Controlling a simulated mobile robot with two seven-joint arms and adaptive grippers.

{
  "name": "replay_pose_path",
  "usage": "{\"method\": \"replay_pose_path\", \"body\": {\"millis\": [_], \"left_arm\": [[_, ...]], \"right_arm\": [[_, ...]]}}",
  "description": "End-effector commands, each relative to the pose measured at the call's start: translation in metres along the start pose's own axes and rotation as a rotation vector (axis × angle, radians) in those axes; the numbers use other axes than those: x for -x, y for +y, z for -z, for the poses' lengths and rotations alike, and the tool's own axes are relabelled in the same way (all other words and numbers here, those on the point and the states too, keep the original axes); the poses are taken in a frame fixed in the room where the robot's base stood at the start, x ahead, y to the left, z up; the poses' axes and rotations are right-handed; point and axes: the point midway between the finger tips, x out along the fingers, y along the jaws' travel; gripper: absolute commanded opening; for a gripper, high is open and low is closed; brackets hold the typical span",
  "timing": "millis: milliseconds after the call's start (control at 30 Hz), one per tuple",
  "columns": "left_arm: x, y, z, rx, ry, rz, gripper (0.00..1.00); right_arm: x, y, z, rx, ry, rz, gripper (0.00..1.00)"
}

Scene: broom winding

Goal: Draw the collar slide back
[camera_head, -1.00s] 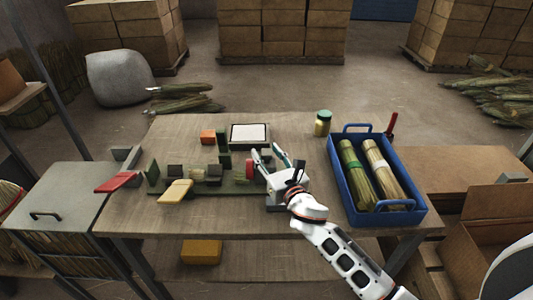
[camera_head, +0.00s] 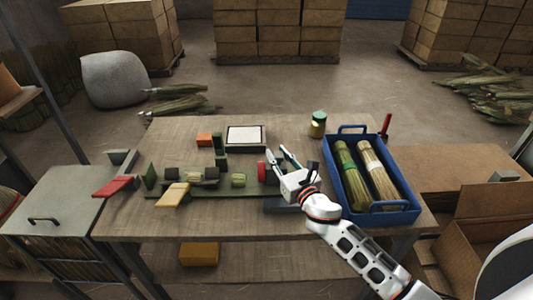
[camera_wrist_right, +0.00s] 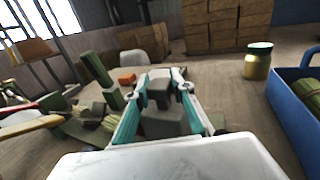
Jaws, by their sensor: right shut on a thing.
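My right gripper (camera_head: 278,156) is at the right end of the green winding fixture (camera_head: 228,190) on the table. In the right wrist view its teal fingers (camera_wrist_right: 160,78) are shut on a grey block (camera_wrist_right: 160,93), which I take as the collar slide. A red round piece (camera_head: 262,171) sits just left of the fingers. My fingers and hand partly hide the slide in the head view. My left gripper is in neither current view.
A blue crate (camera_head: 386,207) with two broom bundles stands right of my arm. A jar (camera_head: 318,124) and a white-topped pad (camera_head: 245,134) are behind. The front table strip is mostly clear.

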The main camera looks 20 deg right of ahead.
Motion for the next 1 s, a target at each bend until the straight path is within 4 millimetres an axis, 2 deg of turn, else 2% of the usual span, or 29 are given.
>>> {"method": "replay_pose_path", "body": {"millis": [100,333,367,400,767,867,1000], "left_arm": [[0.001,0.000,0.002,0.000,0.001,0.000,0.40],[0.001,0.000,0.002,0.000,0.002,0.000,0.40],[0.001,0.000,0.002,0.000,0.002,0.000,0.40],[0.001,0.000,0.002,0.000,0.002,0.000,0.40],[0.002,-0.001,0.003,-0.003,0.003,0.000,0.40],[0.001,-0.001,0.003,-0.002,0.003,0.000,0.40],[0.001,0.000,0.003,-0.001,0.003,0.000,0.40]], "right_arm": [[0.002,-0.007,-0.001,0.002,0.000,0.002,0.00],[0.002,-0.008,0.000,0.004,0.000,0.005,0.00],[0.002,-0.008,0.000,0.004,0.000,0.006,0.28],[0.002,-0.008,0.000,0.004,0.000,0.005,0.39],[0.003,-0.006,0.000,0.001,0.000,0.002,0.40],[0.010,-0.006,0.001,0.002,0.001,0.002,0.40],[0.032,-0.006,0.002,0.002,0.003,0.001,0.40]]}}
